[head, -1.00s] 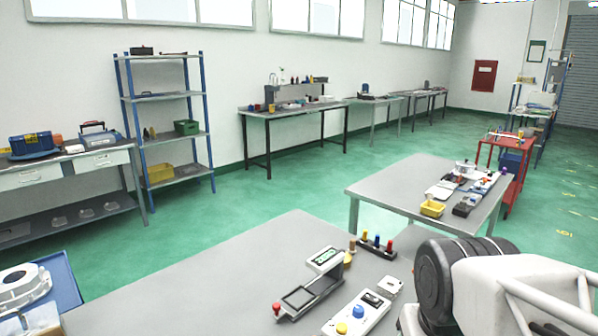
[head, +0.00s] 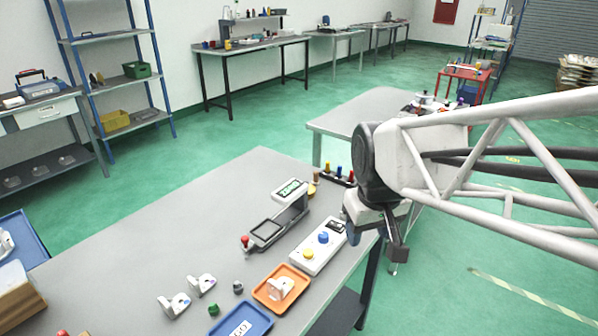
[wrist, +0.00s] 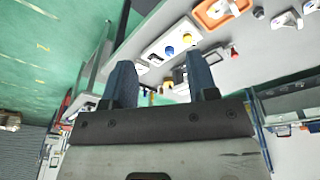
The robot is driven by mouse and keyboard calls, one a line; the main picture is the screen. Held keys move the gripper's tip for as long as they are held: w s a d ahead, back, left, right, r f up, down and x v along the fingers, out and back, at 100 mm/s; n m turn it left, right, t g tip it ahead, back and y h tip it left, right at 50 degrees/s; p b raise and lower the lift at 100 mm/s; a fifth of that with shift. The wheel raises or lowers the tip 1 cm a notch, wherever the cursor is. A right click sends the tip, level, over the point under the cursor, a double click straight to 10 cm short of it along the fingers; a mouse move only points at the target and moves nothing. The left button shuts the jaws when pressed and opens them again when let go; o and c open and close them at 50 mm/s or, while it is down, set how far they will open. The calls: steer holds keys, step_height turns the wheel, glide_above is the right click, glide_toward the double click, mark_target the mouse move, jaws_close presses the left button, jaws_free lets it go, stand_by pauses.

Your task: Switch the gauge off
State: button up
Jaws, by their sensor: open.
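The white box also shows in the wrist view (wrist: 166,45). My gripper (head: 375,240) is over the table's right edge, right of the white box. Its two blue fingers (wrist: 161,78) are apart with nothing between them.
An orange tray (head: 262,296) with a white casting and a blue tray (head: 222,330) lie in front. Two white castings (head: 188,294) and small knobs lie loose nearby. A rack of coloured pegs (head: 340,174) stands behind the white box.

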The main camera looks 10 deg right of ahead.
steer(key=w+f+n+g, duration=0.1)
steer(key=w+f+n, duration=0.15)
steer(key=w, duration=0.55)
steer(key=w+f+n, duration=0.1)
steer(key=w+f, duration=0.2)
steer(key=w, duration=0.6)
steer(key=n+g, duration=0.1)
steer(key=n, duration=0.3)
glide_above(330, 222)
step_height(330, 222, down, 10)
steer(key=shift+f, duration=0.1)
steer(key=shift+f, duration=3.85)
